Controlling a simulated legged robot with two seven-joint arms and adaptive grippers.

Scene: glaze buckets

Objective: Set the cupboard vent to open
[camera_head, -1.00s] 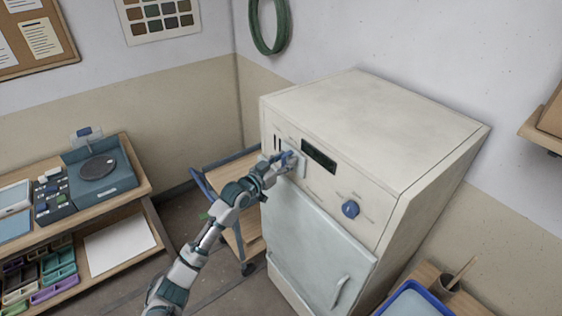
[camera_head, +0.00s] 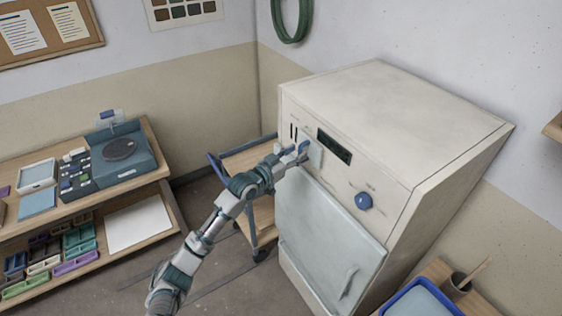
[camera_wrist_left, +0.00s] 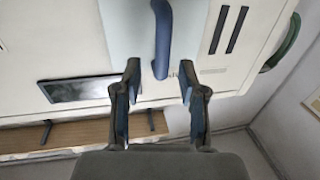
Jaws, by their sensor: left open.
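The cream cupboard (camera_head: 395,120) stands in the corner. A pale plate with a blue handle (camera_head: 304,146), which seems to be the vent control, is on its upper front panel, beside dark slots (camera_head: 293,133). In the left wrist view the blue handle (camera_wrist_left: 162,38) runs upright in the picture, with its lower end between my fingertips. My left gripper (camera_head: 295,154) is open at the handle, one finger on each side (camera_wrist_left: 160,68); I cannot tell whether they touch it. The vent's label is too small to read. My right gripper is not in view.
A dark display (camera_head: 334,146) and a blue knob (camera_head: 363,201) share the panel, above a pale door (camera_head: 325,238). A trolley (camera_head: 248,160) stands close on the left. A bench (camera_head: 150,150) with a scale is farther left; a blue tray (camera_head: 420,299) is at lower right.

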